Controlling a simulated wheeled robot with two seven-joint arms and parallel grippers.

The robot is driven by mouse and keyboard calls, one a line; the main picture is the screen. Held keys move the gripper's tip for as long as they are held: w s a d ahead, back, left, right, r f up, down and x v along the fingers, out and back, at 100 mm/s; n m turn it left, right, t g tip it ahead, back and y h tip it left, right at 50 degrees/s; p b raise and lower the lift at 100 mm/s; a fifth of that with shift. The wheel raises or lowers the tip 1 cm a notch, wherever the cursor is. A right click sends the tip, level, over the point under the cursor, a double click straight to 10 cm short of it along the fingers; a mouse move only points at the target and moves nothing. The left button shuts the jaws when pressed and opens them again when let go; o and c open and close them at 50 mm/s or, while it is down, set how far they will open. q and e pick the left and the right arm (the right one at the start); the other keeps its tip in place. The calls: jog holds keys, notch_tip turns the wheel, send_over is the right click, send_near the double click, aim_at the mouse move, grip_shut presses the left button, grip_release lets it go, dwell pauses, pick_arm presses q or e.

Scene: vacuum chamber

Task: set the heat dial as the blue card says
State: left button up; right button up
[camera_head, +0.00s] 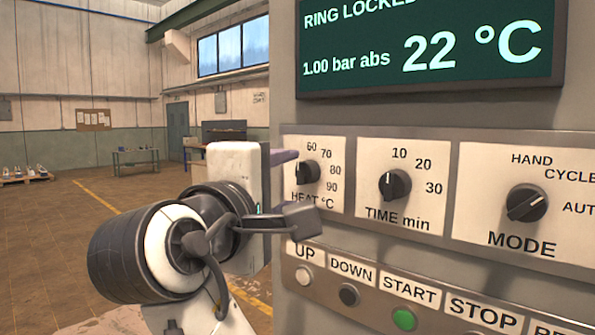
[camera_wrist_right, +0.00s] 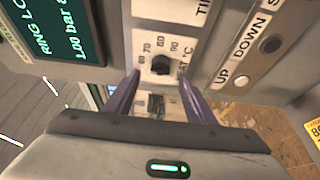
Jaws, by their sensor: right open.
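The heat dial (camera_head: 307,172) is a small black knob on a white plate marked 60, 70, 80 and 90. I cannot tell for certain where its pointer stands. My right gripper (camera_head: 292,183) is in front of the plate's left side, with a purple finger showing above and the other side hidden behind a dark part of my wrist. In the right wrist view the gripper (camera_wrist_right: 160,86) is open, and the dial (camera_wrist_right: 160,65) shows between and just beyond its purple fingers, with nothing held. No blue card is in view. My left gripper is not in view.
Right of the heat dial are the time dial (camera_head: 395,184) and the mode dial (camera_head: 526,203). Below run UP, DOWN, a green START button (camera_head: 403,319) and STOP. The display (camera_head: 430,45) above reads 22 °C. Open floor lies left, with a far table (camera_head: 135,153).

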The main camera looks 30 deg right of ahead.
aim_at(302, 178)
jog(key=p+x, duration=0.1)
jog(key=x, duration=0.6)
jog(key=shift+w+d, duration=0.1)
jog(key=shift+d, duration=0.05)
jog(key=shift+w, duration=0.1)
jog(key=shift+c, duration=0.9)
jog(key=c, duration=0.9)
jog(key=shift+o, duration=0.2)
jog(key=shift+f+m+b, duration=0.3)
jog(key=shift+m+b, duration=0.1)
jog(key=shift+b, duration=0.05)
jog(key=shift+f+m+h+b, duration=0.15)
jog(key=shift+m+h+b, duration=0.25)
jog(key=shift+m+b, duration=0.3)
jog(key=m+h+b, duration=0.1)
jog(key=m+b, duration=0.3)
jog(key=shift+w+f+t+b, duration=0.1)
jog(key=shift+f+t+b, duration=0.05)
jog(key=shift+t+b, duration=0.25)
jog(key=shift+m+h+b, duration=0.4)
jog(key=shift+m+h, duration=0.1)
jog(key=shift+m, duration=0.6)
jog(key=shift+b, duration=0.3)
